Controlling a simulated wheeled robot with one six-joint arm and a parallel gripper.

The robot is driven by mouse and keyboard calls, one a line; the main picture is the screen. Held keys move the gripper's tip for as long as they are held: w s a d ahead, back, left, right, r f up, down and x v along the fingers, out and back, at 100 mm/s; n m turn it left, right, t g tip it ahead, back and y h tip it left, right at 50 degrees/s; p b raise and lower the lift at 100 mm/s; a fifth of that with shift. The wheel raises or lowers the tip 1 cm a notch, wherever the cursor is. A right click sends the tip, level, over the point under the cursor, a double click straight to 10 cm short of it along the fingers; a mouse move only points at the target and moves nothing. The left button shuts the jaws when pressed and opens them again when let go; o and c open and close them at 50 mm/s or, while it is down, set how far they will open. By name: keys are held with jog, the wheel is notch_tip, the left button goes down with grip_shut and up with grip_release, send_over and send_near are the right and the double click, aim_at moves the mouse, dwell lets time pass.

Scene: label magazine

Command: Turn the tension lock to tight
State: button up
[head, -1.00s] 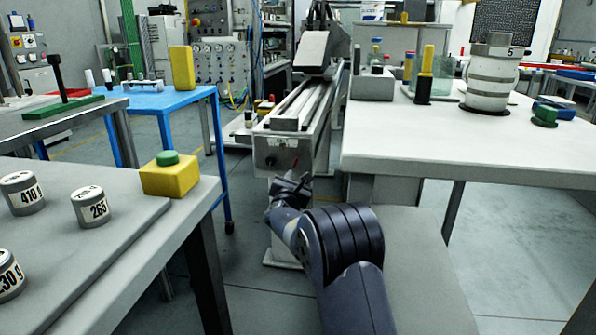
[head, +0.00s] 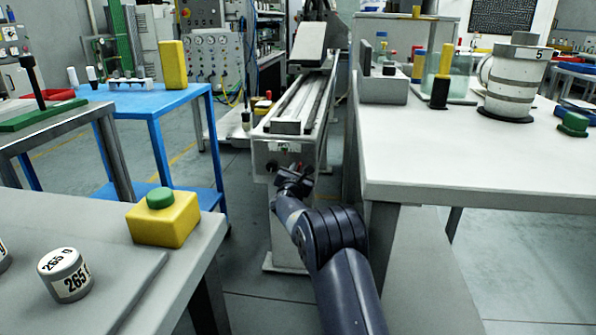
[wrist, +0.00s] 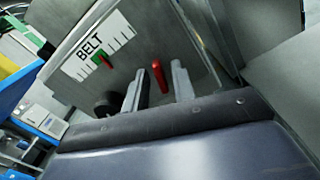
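The end plate (head: 268,160) of a long conveyor faces me in the head view. In the wrist view the plate (wrist: 150,35) carries a white "BELT" scale (wrist: 92,45) with a green patch and a small red pointer (wrist: 104,61). A red lever (wrist: 157,74), which looks like the tension lock, stands out below and right of the scale. A dark round knob (wrist: 105,104) sits to its left, partly hidden. My gripper (head: 293,178) is at the plate. In the wrist view its fingers (wrist: 159,84) are apart, one on each side of the lever; contact cannot be told.
A white bench (head: 470,165) stands close on the right of the conveyor. A grey table (head: 105,220) with a yellow box with a green button (head: 162,220) is at front left. A blue table (head: 150,105) stands behind it. Floor shows between them.

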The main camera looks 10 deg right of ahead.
grip_shut()
jog(key=shift+f+m+b, duration=0.15)
jog(key=shift+m+b, duration=0.25)
jog(key=shift+b, duration=0.3)
jog(key=m+b, duration=0.2)
jog(key=m, duration=0.3)
jog(key=shift+m+b, duration=0.3)
jog(key=shift+b, duration=0.1)
jog(key=m, duration=0.5)
jog(key=shift+d+m, duration=0.1)
jog(key=shift+m, duration=0.3)
jog(key=shift+f, duration=0.1)
jog(key=shift+o, duration=0.8)
grip_release()
